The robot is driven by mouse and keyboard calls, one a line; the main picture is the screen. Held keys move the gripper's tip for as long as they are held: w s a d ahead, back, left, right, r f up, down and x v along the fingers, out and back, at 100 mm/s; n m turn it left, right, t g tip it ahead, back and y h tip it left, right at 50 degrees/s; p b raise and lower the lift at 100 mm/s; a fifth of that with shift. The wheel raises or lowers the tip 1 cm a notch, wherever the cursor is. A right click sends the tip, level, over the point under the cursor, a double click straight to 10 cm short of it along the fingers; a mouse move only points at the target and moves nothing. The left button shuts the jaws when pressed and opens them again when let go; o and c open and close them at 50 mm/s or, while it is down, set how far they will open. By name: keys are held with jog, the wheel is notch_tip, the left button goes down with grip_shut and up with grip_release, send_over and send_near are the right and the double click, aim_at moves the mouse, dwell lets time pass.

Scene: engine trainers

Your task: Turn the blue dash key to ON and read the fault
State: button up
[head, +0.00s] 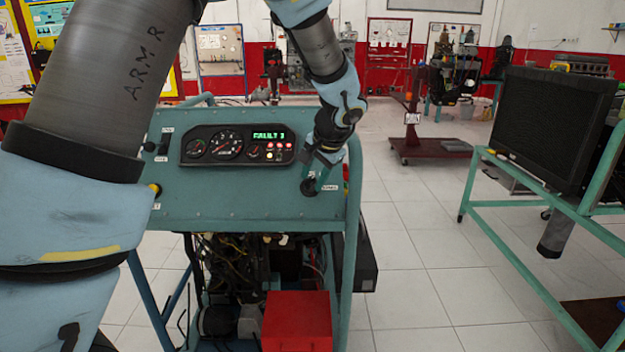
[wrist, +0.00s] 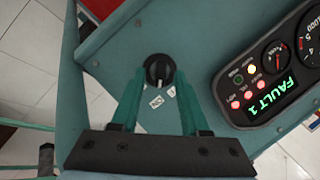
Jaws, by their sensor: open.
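The dash key switch (wrist: 159,69) is a round dark knob with a pale bar on the teal panel (head: 235,207); I see no blue on it. The bar points down in the wrist view, towards small white labels, one appearing to read ON. My gripper (wrist: 160,86) is open, its green fingers either side of the knob's lower part; contact is unclear. In the head view my gripper (head: 320,177) is at the panel's right end and partly hides the switch. The lit green display (wrist: 272,98) reads FAULT 1 in the wrist view; it also shows in the head view (head: 268,136), its digit less clear.
Red and yellow lamps (wrist: 240,88) are lit beside the display. A yellow button (head: 155,190) is at the panel's left. A red box (head: 297,322) stands below the panel. Tiled floor between is clear.

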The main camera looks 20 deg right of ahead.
jog(key=v, duration=1)
jog(key=shift+b, duration=0.45)
jog(key=shift+w+a, duration=0.1)
jog(key=a+f+n+g+p, duration=0.2)
jog(key=a+f+n, duration=0.15)
jog(key=a, duration=1.05)
jog(key=a+f+n+g+p, duration=0.2)
jog(key=a+n, duration=0.2)
jog(key=a, duration=1)
jog(key=s+a+f+n, duration=0.2)
jog(key=s+a+n, duration=0.2)
jog(key=a, duration=0.5)
jog(key=shift+s+g+p, duration=0.3)
jog(key=shift+s+p, duration=0.1)
jog(key=shift+s, duration=0.15)
dwell(1.1)
